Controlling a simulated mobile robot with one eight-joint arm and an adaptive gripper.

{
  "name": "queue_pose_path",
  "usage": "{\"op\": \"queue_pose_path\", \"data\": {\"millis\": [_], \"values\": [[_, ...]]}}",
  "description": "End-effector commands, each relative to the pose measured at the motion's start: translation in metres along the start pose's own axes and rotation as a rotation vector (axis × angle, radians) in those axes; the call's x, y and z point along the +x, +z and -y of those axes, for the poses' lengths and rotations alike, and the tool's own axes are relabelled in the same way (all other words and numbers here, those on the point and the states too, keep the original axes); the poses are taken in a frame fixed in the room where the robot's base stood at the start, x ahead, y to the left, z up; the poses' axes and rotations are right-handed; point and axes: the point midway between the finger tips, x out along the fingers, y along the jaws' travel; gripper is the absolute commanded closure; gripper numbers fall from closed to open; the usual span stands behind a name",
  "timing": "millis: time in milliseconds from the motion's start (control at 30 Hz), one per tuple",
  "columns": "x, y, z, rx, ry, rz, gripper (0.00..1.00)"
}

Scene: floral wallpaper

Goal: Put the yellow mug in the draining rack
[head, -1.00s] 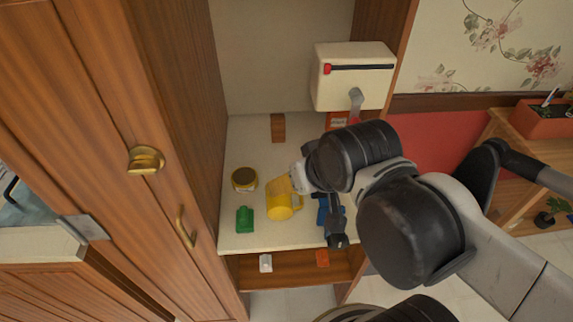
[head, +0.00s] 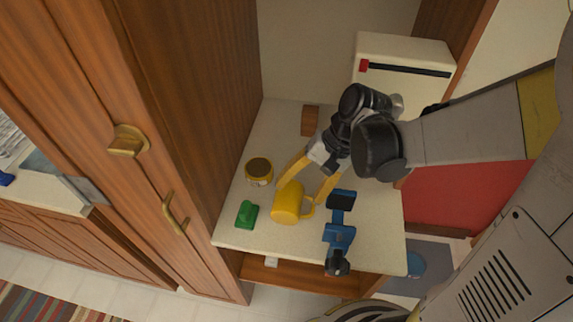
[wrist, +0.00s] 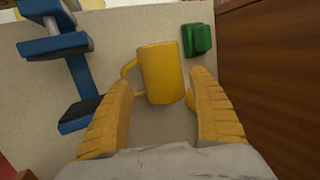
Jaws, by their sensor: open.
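The yellow mug (head: 288,204) is on the pale shelf top of the cabinet, with its handle toward the right in the head view. My gripper (head: 305,192) is open, its yellow fingers close to the mug from the far side. In the wrist view the mug (wrist: 161,73) lies ahead, between the lines of the open fingers (wrist: 165,105), its handle on the left. I cannot tell whether a finger touches it. No draining rack shows that I can make out.
A green object (head: 247,214) and a yellow-rimmed round tin (head: 259,171) stand left of the mug. A blue and black tool-like object (head: 339,232) is close on its right. A brown block (head: 310,120) and a white box (head: 405,70) are behind. A wooden cabinet wall (head: 200,110) bounds the left.

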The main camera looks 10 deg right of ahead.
Motion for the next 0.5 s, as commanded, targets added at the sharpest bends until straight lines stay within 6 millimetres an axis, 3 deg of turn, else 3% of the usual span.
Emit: {"op": "queue_pose_path", "data": {"millis": [500], "values": [[0.066, -0.004, 0.001, -0.003, 0.001, -0.002, 0.30]]}}
